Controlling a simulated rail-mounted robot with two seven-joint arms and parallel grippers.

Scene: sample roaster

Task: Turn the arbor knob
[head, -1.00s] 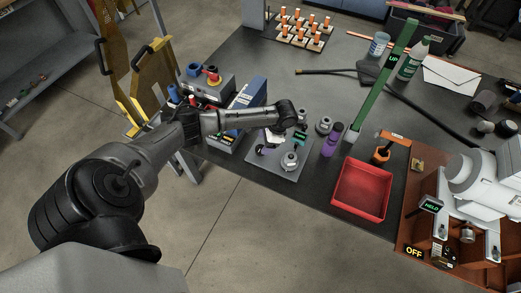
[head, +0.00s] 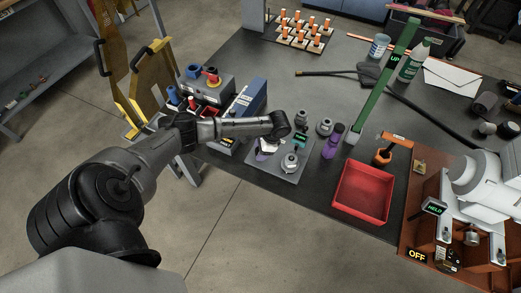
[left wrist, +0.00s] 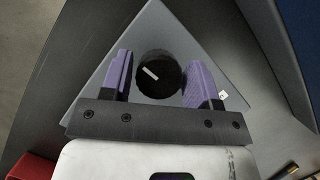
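A round black knob (left wrist: 160,72) with a white pointer line stands on a grey plate (left wrist: 150,25); it appears to be the arbor knob. My left gripper (left wrist: 158,80) is open, with one purple finger on each side of the knob and a visible gap at both sides. In the head view, my left gripper (head: 267,148) points down over the left part of the grey plate (head: 292,175) and largely hides the knob. My right gripper is not in view.
A red tray (head: 362,192) lies to the right. Open floor is in front.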

